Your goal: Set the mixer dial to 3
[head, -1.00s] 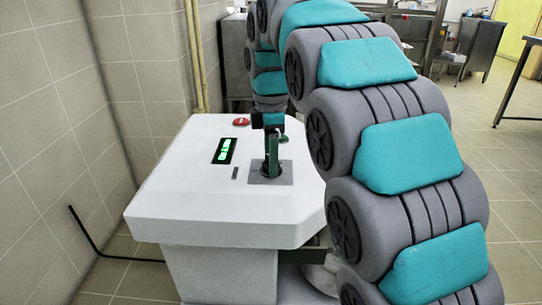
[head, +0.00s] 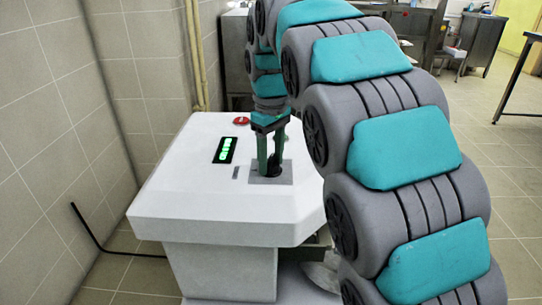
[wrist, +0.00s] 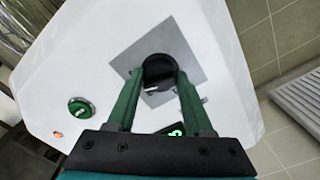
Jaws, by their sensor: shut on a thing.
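The mixer dial is a round black knob (wrist: 158,72) with a small white mark, set in a square grey plate (wrist: 180,50) on top of the white mixer housing (head: 225,205). In the head view the dial (head: 273,169) is mostly hidden between the fingers. My gripper (wrist: 159,73) points down with its two green fingers on opposite sides of the dial, shut on it. In the head view my gripper (head: 271,168) stands upright over the plate. A lit green display (head: 225,150) lies left of the dial; its characters are too small to read.
A red button (head: 241,121) sits near the housing's back edge. A round green button (wrist: 82,108) and a small orange light (wrist: 58,135) show in the wrist view. A tiled wall (head: 50,130) stands close on the left.

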